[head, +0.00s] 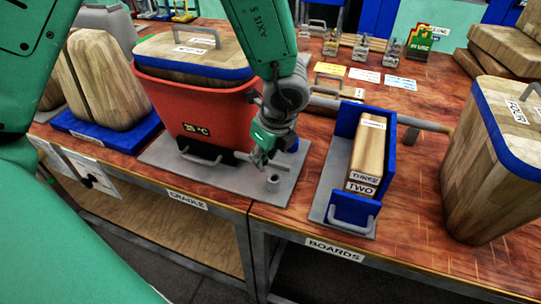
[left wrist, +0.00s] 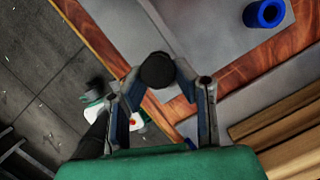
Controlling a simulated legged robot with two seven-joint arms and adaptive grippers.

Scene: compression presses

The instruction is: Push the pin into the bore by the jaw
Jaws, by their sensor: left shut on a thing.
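My left gripper (head: 264,152) reaches down over the right part of the grey cradle plate (head: 220,180). In the left wrist view its two fingers (left wrist: 159,78) close on a dark round-ended pin (left wrist: 157,70). A short grey cylinder (head: 272,183) shows near the plate's front right corner, just below the gripper in the head view; I cannot tell how it relates to the held pin. A blue ring with an open bore (left wrist: 265,13) stands on the plate, apart from the pin. The gripper partly hides this area in the head view. My right gripper is not in view.
A red bin (head: 185,105) with a wooden, blue-rimmed lid stands left of the gripper. A blue board rack (head: 346,118) holding boards stands to the right. A strip of bare table lies between plate and rack. A large wooden block (head: 475,165) stands farther right.

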